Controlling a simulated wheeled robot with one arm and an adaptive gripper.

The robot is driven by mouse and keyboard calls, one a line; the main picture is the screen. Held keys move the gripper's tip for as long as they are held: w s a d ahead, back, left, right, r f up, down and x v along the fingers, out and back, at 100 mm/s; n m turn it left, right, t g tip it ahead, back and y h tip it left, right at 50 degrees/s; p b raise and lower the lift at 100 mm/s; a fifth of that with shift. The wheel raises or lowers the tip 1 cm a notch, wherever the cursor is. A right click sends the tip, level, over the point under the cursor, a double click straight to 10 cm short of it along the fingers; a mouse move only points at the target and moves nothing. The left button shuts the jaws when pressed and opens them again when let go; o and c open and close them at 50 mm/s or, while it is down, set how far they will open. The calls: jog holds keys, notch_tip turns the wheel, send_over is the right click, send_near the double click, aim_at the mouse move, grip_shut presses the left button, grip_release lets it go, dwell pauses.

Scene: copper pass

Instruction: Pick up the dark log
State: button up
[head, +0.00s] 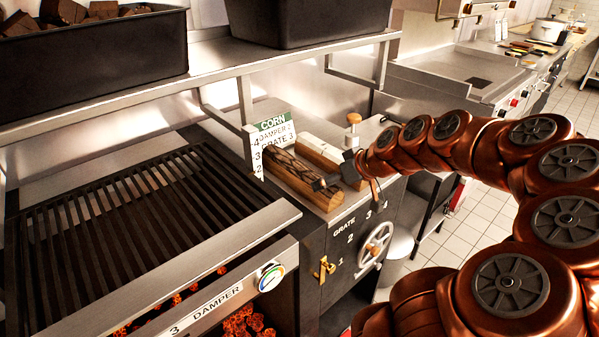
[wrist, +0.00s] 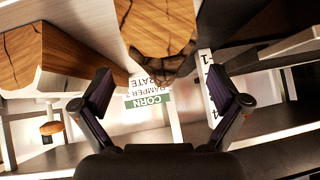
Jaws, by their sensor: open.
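The dark log (head: 278,174) lies on the steel counter with its brown cut end toward the front; its upper side has dark, cracked bark. In the wrist view the dark log (wrist: 157,28) is at top centre, its end in line with the gap between my fingers. My gripper (head: 335,178) is open and empty, close to the log's front end in the head view. In the wrist view my gripper (wrist: 160,80) has its fingers spread left and right of the log's line, and no contact shows. A paler log (head: 319,151) lies right beside the dark log, also in the wrist view (wrist: 25,60).
A white sign (head: 274,136) stands behind the logs. A grill (head: 120,230) with a DAMPER drawer is at left. A shelf (head: 270,62) with black bins hangs above. A wood-topped knob (head: 352,120) stands at the counter's back. A handwheel (head: 376,245) is on the front panel.

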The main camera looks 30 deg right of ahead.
aim_at(299, 174)
jog(key=shift+r+p+x, duration=0.2)
jog(key=shift+p+x, duration=0.4)
jog(key=shift+x, duration=0.65)
jog(key=shift+p+x, duration=0.6)
jog(key=shift+x, duration=1.4)
jog(key=shift+w+d+r, duration=0.1)
jog(key=shift+r, duration=0.05)
jog(key=c, duration=1.8)
grip_shut()
jog(key=shift+r, duration=0.15)
